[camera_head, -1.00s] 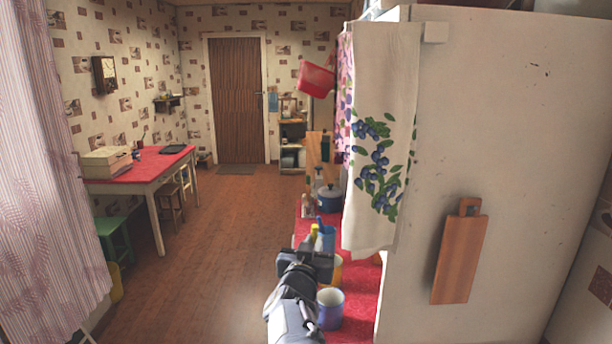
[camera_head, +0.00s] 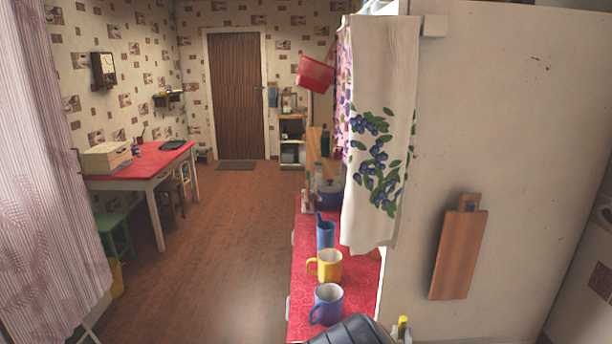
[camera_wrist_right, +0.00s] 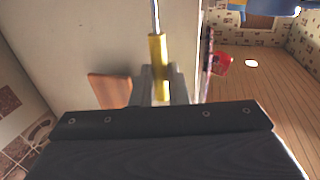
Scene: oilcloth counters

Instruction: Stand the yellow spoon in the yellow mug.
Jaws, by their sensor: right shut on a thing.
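The yellow mug (camera_head: 329,267) stands upright on the red counter, its handle to the left. No spoon shows in it. My right gripper (camera_head: 401,332) is at the bottom edge of the head view, right of the mugs and in front of the white cabinet side. It is shut on the yellow spoon, whose yellow handle (camera_head: 403,325) pokes up there. In the right wrist view the yellow handle (camera_wrist_right: 158,62) sits between the fingers (camera_wrist_right: 160,88), with a thin metal shaft running to the top edge. The spoon's far end is out of view. My left gripper is not in view.
A blue mug (camera_head: 328,304) stands nearer than the yellow mug, and a blue cup (camera_head: 326,236) with a blue utensil stands behind it. A dark blue pot (camera_head: 330,196) and bottles are farther back. A hanging towel (camera_head: 378,140) and white cabinet (camera_head: 530,130) border the right.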

